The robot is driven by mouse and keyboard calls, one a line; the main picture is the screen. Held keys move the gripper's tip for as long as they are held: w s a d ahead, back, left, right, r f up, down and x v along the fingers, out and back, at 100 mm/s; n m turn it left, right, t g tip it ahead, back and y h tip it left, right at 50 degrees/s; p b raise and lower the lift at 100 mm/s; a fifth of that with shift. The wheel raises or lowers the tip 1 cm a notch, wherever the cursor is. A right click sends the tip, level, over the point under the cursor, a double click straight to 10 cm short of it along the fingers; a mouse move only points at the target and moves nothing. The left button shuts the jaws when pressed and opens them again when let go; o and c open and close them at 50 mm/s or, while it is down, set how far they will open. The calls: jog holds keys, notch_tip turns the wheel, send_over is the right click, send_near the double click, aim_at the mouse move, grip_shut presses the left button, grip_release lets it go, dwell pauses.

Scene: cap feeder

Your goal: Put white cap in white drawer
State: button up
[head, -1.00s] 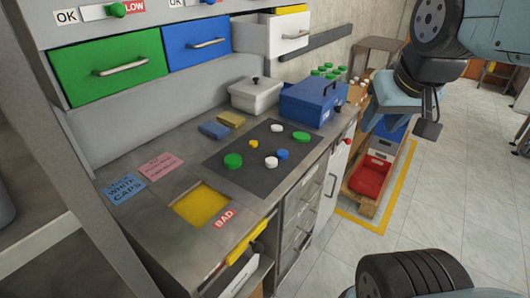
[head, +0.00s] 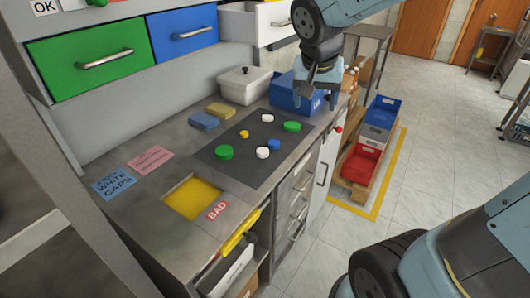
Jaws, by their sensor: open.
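Two white caps lie on the dark mat (head: 215,152) on the workbench, a far one (head: 267,118) and a nearer one (head: 263,153) beside a blue cap. The white drawer (head: 275,21) at the top of the view is pulled open; its inside is only partly visible. My gripper (head: 316,97) is open, pointing down over the blue toolbox (head: 285,98), to the right of the caps and below the white drawer. No cap shows between its fingers.
Green caps (head: 224,152), a blue cap (head: 274,144) and a yellow cap (head: 244,134) share the mat. A white lidded box (head: 243,86) and sponges (head: 204,121) stand behind it. Closed green (head: 92,65) and blue (head: 183,33) drawers hang above.

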jog(key=w+a+f+m, duration=0.1)
jog(key=w+a+f, duration=0.4)
jog(key=a, duration=0.2)
jog(key=m, duration=0.1)
send_near(262, 151)
jog(key=x, duration=0.3)
jog(key=shift+w+a, duration=0.2)
jog(key=shift+s+d+x, duration=0.1)
jog(key=shift+x, duration=1.2)
jog(key=shift+s+d+x, duration=0.1)
jog(key=shift+s+x, duration=0.05)
jog(key=shift+x, duration=1.15)
jog(key=shift+f, duration=0.1)
jog(key=shift+c, duration=0.5)
jog(key=c, duration=1.1)
jog(key=shift+c, duration=0.2)
